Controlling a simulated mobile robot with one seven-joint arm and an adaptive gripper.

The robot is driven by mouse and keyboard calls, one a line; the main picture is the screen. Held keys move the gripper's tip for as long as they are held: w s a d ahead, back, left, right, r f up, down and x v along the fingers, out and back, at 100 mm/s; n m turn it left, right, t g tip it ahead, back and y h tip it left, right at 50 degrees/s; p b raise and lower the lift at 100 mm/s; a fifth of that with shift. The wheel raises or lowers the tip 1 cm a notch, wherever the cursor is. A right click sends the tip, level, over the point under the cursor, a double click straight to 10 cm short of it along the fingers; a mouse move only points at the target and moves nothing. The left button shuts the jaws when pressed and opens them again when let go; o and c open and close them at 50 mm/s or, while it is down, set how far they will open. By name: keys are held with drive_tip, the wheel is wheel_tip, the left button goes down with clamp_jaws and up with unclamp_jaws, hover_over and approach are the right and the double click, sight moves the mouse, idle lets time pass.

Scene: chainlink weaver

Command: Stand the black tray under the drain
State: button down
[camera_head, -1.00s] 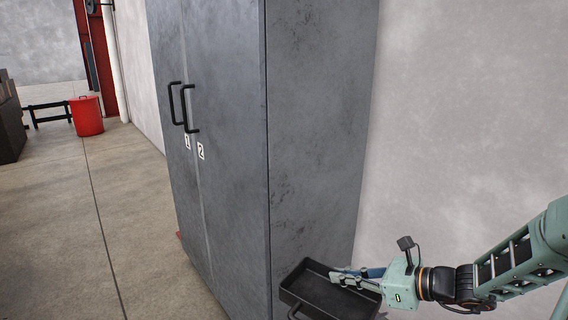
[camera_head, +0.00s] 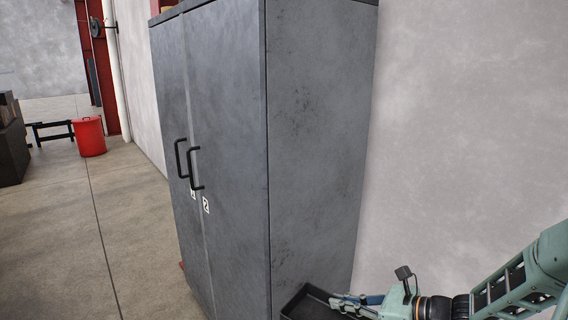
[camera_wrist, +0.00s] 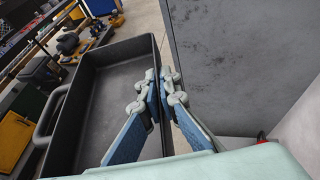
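The black tray (camera_head: 300,304) is at the bottom edge of the head view, beside the grey cabinet's side, partly cut off by the frame. In the wrist view the tray (camera_wrist: 105,100) is a long, shallow, empty black box with a handle on its left side. My gripper (camera_head: 345,299) holds its right wall. In the wrist view the blue-padded fingers of my gripper (camera_wrist: 158,80) are on either side of that wall, one inside and one outside. I cannot make out a drain in either view.
A tall grey two-door cabinet (camera_head: 315,130) with black handles stands close to the tray. A pale wall (camera_head: 460,130) is on the right. A red bin (camera_head: 89,137) stands far left. Open floor (camera_head: 65,240) lies left of the cabinet. The wrist view shows cluttered equipment (camera_wrist: 70,45) beyond the tray.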

wheel_tip(320, 180, up, 8)
drive_tip(key=p, duration=0.8)
drive_tip(key=shift+p, duration=0.35)
drive_tip(key=shift+a+f, duration=0.1)
drive_tip(key=shift+f, duration=0.1)
